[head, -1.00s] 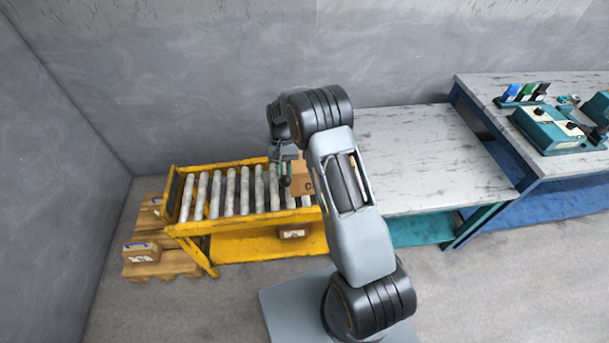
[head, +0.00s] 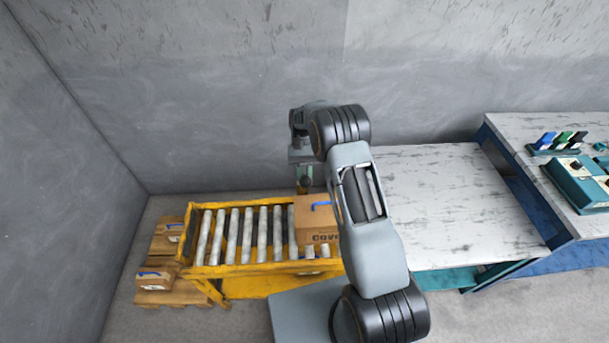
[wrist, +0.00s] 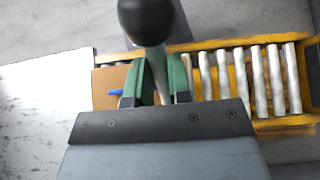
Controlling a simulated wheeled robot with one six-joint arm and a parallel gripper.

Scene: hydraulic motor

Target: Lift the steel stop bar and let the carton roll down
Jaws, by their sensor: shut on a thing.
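The steel stop bar (wrist: 158,70) shows in the wrist view as a pale rod with a black ball knob (wrist: 148,20) on its end. My gripper (wrist: 160,88) is shut on this bar, its green-lined fingers on either side. In the head view my gripper (head: 303,184) is at the rear side of the conveyor, behind the carton. The brown carton (head: 314,214) with a blue strip sits on the rollers toward the right end; my arm hides its right side. Part of the carton (wrist: 106,82) shows left of the fingers in the wrist view. The bar's far end is hidden.
The yellow roller conveyor (head: 200,271) has clear rollers (head: 248,235) left of the carton. A wooden pallet (head: 165,297) with small boxes stands at its left end. A white-topped table (head: 450,200) is right of it, and a blue bench with equipment stands farther right.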

